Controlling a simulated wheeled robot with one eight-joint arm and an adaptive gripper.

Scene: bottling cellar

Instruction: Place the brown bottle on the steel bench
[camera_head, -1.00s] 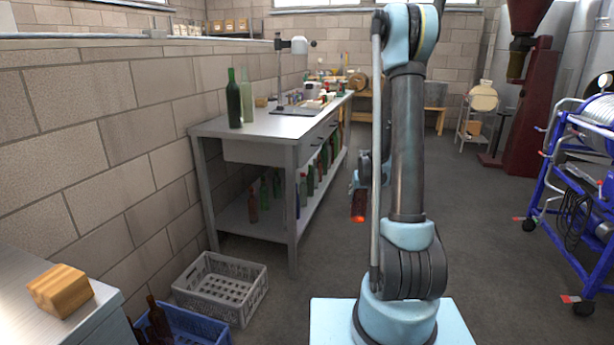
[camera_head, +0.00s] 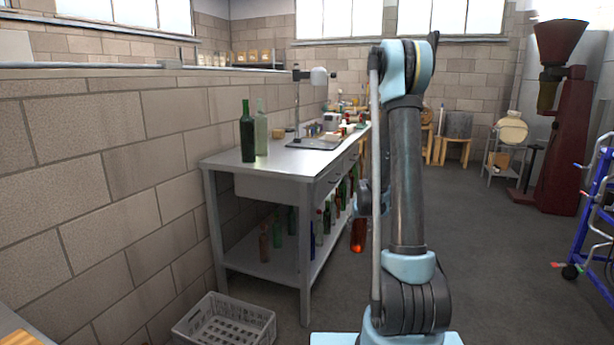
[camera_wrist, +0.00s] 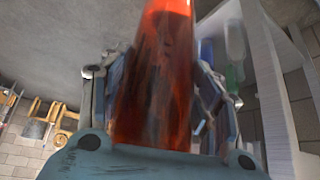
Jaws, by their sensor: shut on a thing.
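The brown bottle (camera_wrist: 165,60) fills the middle of the wrist view, glowing orange-red, with my gripper's (camera_wrist: 160,105) fingers shut on both its sides. In the head view the brown bottle (camera_head: 358,235) hangs at the left of my arm, in front of the bench's right side. My gripper (camera_head: 364,205) there is mostly hidden behind the arm. The steel bench (camera_head: 285,163) stands against the left wall, with bare top between the standing bottles and the lamp stand. The bottle is apart from the bench.
A dark green bottle (camera_head: 247,138) and a pale green bottle (camera_head: 262,133) stand on the bench's near left part. A lamp stand (camera_head: 297,110) is farther back. Several bottles stand on the lower shelf (camera_head: 265,262). A grey crate (camera_head: 225,322) is on the floor in front.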

